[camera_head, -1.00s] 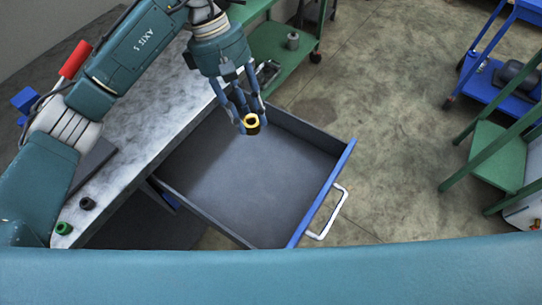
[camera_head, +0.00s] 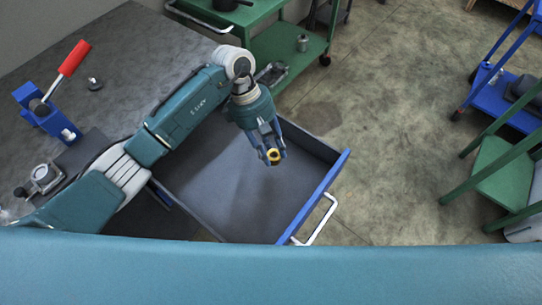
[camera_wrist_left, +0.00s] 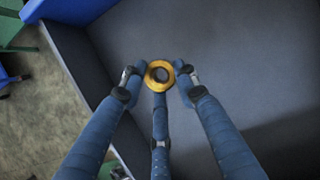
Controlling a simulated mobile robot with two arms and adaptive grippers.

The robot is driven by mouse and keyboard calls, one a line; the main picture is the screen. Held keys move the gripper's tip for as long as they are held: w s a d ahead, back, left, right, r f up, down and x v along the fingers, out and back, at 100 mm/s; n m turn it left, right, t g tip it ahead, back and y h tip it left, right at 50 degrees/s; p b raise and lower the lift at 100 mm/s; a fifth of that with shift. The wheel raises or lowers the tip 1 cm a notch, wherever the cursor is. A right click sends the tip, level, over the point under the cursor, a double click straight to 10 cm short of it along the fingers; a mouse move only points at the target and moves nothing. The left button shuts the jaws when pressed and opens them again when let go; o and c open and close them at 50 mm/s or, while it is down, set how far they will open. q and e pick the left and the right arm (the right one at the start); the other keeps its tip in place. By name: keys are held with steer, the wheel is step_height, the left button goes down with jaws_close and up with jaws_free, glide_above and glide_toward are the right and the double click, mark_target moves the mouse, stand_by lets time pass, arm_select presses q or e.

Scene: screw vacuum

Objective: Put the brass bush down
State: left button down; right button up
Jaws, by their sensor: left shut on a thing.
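The brass bush (camera_head: 273,156) is a small yellow ring with a dark hole. My left gripper (camera_head: 268,150) is shut on it, over the open drawer (camera_head: 215,190). In the left wrist view the three fingers of my left gripper (camera_wrist_left: 160,80) close around the brass bush (camera_wrist_left: 149,78), with the grey drawer floor (camera_wrist_left: 225,50) behind it. I cannot tell exactly how high the bush is above the drawer floor. My right gripper is not in view.
The drawer is empty apart from what my arm hides, with a blue front (camera_head: 320,195) and white handle (camera_head: 318,220). A workbench (camera_head: 110,55) at left carries a blue fixture with a red-handled lever (camera_head: 70,62). A green cart (camera_head: 275,40) stands behind the drawer.

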mark_target(271, 160)
arm_select(q)
steer(key=shift+f, duration=0.3)
step_height(271, 160, down, 4)
steer(key=shift+f, duration=0.1)
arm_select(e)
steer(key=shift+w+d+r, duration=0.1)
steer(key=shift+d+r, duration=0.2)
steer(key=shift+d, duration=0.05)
arm_select(q)
steer(key=shift+f, duration=0.25)
steer(key=c, duration=1.6)
jaws_free()
steer(key=shift+r, duration=0.1)
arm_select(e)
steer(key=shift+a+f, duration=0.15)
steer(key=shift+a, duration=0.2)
